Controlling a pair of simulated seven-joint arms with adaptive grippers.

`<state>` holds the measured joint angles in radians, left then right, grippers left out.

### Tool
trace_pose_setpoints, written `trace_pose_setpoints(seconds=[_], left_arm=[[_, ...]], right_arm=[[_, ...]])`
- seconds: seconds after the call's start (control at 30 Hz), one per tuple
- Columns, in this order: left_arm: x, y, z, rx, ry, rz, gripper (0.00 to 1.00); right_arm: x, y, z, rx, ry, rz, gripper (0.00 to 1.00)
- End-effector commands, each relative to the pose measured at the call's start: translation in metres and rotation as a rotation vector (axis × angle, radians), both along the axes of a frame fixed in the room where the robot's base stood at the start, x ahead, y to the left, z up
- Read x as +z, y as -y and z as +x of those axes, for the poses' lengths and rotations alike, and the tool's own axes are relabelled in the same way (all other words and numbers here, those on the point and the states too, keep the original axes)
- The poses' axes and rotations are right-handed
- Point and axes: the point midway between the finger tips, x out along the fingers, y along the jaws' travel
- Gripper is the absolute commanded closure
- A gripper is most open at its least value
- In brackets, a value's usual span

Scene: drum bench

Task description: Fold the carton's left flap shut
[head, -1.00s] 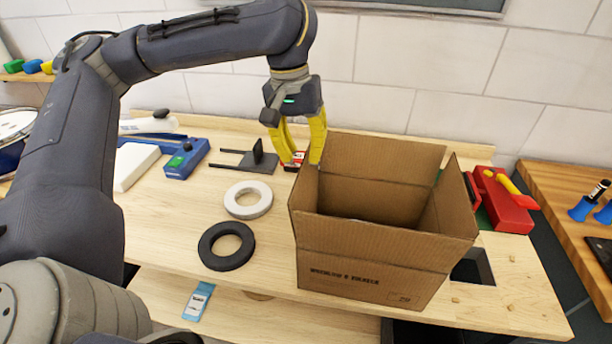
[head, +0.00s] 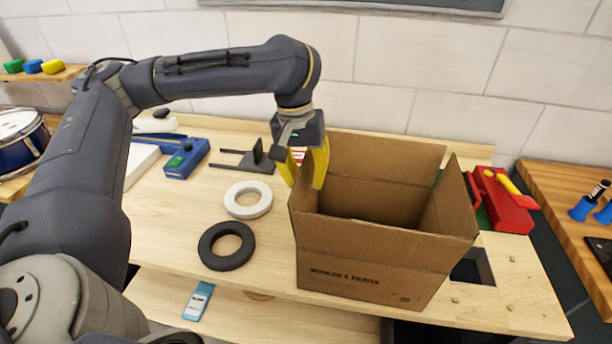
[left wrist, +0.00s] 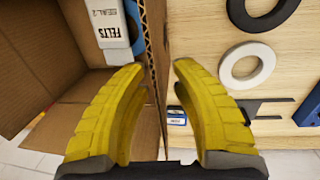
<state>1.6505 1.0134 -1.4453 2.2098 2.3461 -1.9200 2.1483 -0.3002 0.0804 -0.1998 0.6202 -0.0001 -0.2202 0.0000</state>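The open brown carton (head: 372,268) stands on the bench with its flaps upright. Its left flap (head: 304,202) stands up along the left side, partly hidden by my gripper; in the left wrist view the flap's corrugated edge (left wrist: 154,62) runs between my fingers. My left gripper (head: 306,184) is open, its yellow fingers straddling that edge, one inside the carton and one outside, with a gap showing. A white and blue box marked FELTS (left wrist: 112,22) lies inside the carton. My right gripper is not in view.
A white ring (head: 248,200) and a black ring (head: 226,246) lie left of the carton. A dark forked stand (head: 256,160) and a blue device (head: 186,158) are behind them. A red tool case (head: 503,205) sits to the right. A square opening is beside the carton's right side.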

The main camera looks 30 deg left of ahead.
Motion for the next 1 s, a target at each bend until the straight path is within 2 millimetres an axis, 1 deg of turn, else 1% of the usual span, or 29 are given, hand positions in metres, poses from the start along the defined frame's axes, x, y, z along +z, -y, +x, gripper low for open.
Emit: trace_pose_setpoints(seconds=[0.03,0.07,0.3,0.8,1.0], left_arm=[[0.0,0.0001,0.0,0.0,0.0,0.0,0.76],[0.0,0.0001,0.0,0.0,0.0,0.0,0.73],[0.0001,0.0,0.0,0.0,0.0,0.0,1.0],[0.0001,0.0002,0.0001,0.0,-0.001,0.002,1.0],[0.001,0.0034,0.0013,-0.003,-0.008,0.033,1.0]], right_arm=[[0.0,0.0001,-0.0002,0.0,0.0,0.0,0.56],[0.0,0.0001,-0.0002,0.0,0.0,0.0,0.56],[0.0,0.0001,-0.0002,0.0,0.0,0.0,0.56],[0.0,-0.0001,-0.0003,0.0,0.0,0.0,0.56],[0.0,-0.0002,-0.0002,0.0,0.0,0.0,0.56]])
